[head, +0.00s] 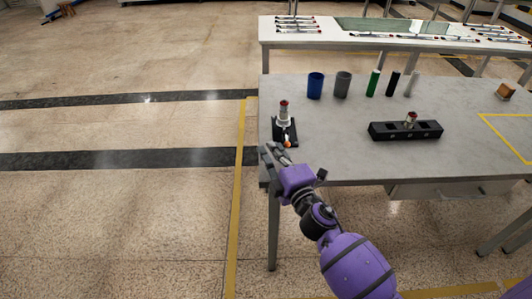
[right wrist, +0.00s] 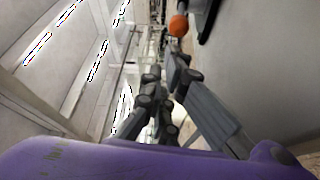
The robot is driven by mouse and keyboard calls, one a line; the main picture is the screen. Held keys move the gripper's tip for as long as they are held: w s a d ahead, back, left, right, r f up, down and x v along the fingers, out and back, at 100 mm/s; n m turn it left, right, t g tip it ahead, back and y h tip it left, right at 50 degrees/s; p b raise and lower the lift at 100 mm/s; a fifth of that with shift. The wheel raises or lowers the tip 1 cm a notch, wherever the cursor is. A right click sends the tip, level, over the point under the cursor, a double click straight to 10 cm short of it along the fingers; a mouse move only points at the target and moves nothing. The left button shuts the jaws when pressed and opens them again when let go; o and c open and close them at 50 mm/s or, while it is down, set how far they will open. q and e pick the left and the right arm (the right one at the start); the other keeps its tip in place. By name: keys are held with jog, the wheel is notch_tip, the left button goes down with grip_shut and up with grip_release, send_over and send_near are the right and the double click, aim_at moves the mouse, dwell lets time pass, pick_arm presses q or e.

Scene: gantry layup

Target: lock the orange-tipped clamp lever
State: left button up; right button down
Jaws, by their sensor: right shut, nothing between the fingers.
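The clamp (head: 283,117) stands at the left end of the grey table, a pale upright body with a red top on a black base. Its lever's orange tip (head: 287,144) is low at the clamp's near side. My right gripper (head: 269,151) is shut and empty at the table's left edge, just left of and nearer than the orange tip. In the right wrist view the orange tip (right wrist: 178,25) is at the top, beyond the fingers (right wrist: 163,73), with a visible gap. Most of the lever is hard to make out. My left gripper is not in view.
The grey table (head: 345,152) has a black block with sockets (head: 405,132) holding a part. Blue (head: 315,86), grey and green cylinders stand along the back. A brown block (head: 506,91) lies at the right. The tabletop between clamp and socket block is clear.

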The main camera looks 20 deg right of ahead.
jog(key=shift+d, duration=0.35)
jog(key=shift+f, duration=0.1)
jog(key=shift+s+d, duration=0.15)
jog(key=shift+s+d, duration=0.2)
jog(key=shift+d, duration=0.15)
jog(key=shift+s+d, duration=0.45)
jog(key=shift+d, duration=0.4)
jog(key=shift+s+d+p, duration=0.15)
jog(key=shift+d+p, duration=0.1)
jog(key=shift+d, duration=0.65)
jog(key=shift+s+d+p, duration=0.15)
jog(key=shift+d+p, duration=0.05)
jog(key=shift+d, duration=0.65)
